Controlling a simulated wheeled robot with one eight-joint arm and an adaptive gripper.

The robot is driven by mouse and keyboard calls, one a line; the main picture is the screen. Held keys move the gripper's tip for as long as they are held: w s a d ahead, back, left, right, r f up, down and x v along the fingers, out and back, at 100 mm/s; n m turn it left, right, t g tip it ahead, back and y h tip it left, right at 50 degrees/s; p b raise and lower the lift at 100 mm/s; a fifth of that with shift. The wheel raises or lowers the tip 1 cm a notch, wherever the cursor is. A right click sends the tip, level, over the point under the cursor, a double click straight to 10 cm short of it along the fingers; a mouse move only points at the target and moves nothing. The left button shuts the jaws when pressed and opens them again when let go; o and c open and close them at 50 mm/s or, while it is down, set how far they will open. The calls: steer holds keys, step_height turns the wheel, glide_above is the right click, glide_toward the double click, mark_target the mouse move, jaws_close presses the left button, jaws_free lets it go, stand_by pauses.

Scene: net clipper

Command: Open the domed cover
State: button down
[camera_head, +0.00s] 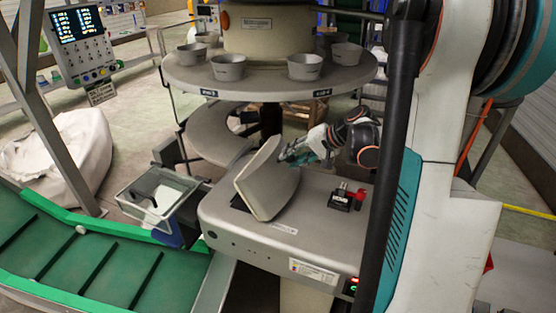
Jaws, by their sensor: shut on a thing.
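The domed cover (257,187) is a grey, rounded shell on top of the grey machine housing (320,245). It stands tilted up at a steep angle, with a dark gap showing at its lower left. My gripper (287,156) is at the cover's upper right edge, shut on it. The fingertips are small in this view and the exact contact is partly hidden.
A round carousel table (270,85) with several grey cups stands behind and above the housing. A red and black switch (347,197) sits on the housing's right. A clear bin (150,197) and green conveyor (85,260) lie to the left.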

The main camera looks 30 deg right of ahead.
steer(key=s+d+f+t+y+b, duration=0.3)
steer(key=s+b, duration=0.4)
steer(key=b, duration=0.3)
steer(key=shift+d+f+t, duration=0.75)
steer(key=shift+f+t, duration=0.35)
steer(key=shift+f, duration=0.05)
steer(key=shift+y, duration=0.3)
steer(key=c, duration=1.2)
jaws_free()
steer(key=v, duration=1.2)
steer(key=shift+r, duration=0.1)
steer(key=shift+w+a, duration=0.1)
